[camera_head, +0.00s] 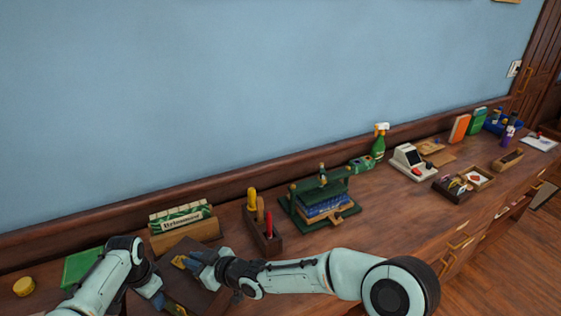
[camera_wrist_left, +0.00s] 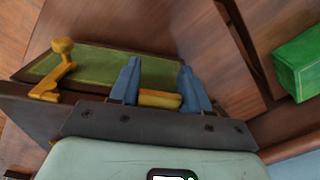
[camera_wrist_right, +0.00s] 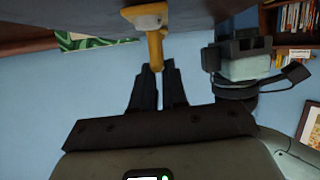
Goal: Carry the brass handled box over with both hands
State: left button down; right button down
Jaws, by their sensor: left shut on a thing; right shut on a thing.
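The brass handled box (camera_head: 200,296) is dark wood, low in the head view and partly hidden by my arms. My left gripper (camera_head: 163,301) is at its near left side. In the left wrist view its blue fingers are shut on a brass handle (camera_wrist_left: 158,99), beside a green panel (camera_wrist_left: 105,63) with a second brass fitting (camera_wrist_left: 52,72). My right gripper (camera_head: 190,260) is at the far side. In the right wrist view its fingers are closed on the other brass handle (camera_wrist_right: 155,48), under the dark box body (camera_wrist_right: 75,12). The box's underside contact is hidden.
Behind the box, a wooden card holder (camera_head: 183,227) and a tool tray (camera_head: 263,236) stand on the wooden counter (camera_head: 390,215). A green box (camera_head: 83,265) and a yellow round item (camera_head: 23,286) are left. A green press (camera_head: 320,203) and a spray bottle (camera_head: 378,145) stand right.

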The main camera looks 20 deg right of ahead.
pick_arm(q)
jog(key=shift+d, duration=0.4)
pick_arm(e)
jog(key=shift+s+a+r, duration=0.1)
jog(key=shift+a+r, duration=0.1)
jog(key=shift+a, duration=0.35)
pick_arm(q)
jog(key=c, duration=0.7)
grip_release()
jog(key=shift+f, duration=0.1)
pick_arm(e)
jog(key=c, duration=1.3)
grip_release()
jog(key=shift+d+f, duration=0.1)
jog(key=shift+f, duration=0.2)
jog(key=shift+c, duration=0.2)
pick_arm(q)
jog(key=shift+o, duration=0.9)
jog(key=shift+a, duration=0.1)
pick_arm(e)
jog(key=shift+o, duration=0.9)
pick_arm(q)
jog(key=shift+s, duration=0.1)
pick_arm(e)
jog(key=shift+s+d, duration=0.1)
jog(key=shift+d, duration=0.1)
pick_arm(q)
jog(key=shift+a, duration=0.2)
pick_arm(e)
jog(key=shift+d, duration=0.1)
